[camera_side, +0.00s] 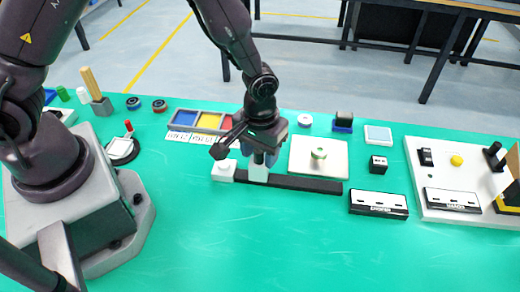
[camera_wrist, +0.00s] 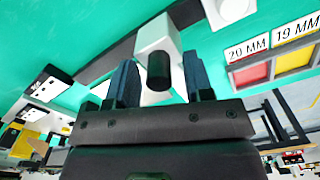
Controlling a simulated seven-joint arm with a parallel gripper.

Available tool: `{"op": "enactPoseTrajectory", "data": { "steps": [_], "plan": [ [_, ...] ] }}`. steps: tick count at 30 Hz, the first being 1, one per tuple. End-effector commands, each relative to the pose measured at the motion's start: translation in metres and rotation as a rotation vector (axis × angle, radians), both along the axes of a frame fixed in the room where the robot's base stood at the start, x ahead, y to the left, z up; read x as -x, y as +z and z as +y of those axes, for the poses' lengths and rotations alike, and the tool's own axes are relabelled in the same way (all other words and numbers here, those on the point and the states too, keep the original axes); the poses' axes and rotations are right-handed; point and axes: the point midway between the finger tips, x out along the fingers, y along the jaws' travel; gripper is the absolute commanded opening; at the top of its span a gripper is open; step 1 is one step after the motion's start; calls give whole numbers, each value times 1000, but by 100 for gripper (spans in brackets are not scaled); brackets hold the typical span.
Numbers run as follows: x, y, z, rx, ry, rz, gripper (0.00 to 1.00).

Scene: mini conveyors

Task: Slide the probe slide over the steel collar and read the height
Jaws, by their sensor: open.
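The probe slide (camera_side: 258,173) looks like a white block on a dark rail (camera_side: 310,184). In the wrist view the white block (camera_wrist: 155,38) has a black cylinder (camera_wrist: 159,72) facing the camera. My gripper (camera_side: 264,158) is directly above the block, pointing down. In the wrist view my open gripper (camera_wrist: 161,78) has one blue finger on each side of the cylinder; contact cannot be told. A pale ring with a greenish centre, probably the collar (camera_side: 319,153), sits on a white plate (camera_side: 336,164) just right of my gripper.
A white end block (camera_side: 224,170) stands at the rail's left end. Behind are blue, yellow and red bins (camera_side: 209,121) with number labels (camera_wrist: 297,30). The front green table is clear.

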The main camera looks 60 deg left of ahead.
Motion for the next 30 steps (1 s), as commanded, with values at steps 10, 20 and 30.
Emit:
{"op": "enactPoseTrajectory", "data": {
  "steps": [10, 20, 30],
  "plan": [
    [0, 0, 0, 0, 0, 0, 0],
    [-17, 0, -16, 0, -5, -2, 0],
    [-74, 0, -73, 0, -4, -3, 0]
  ]
}}
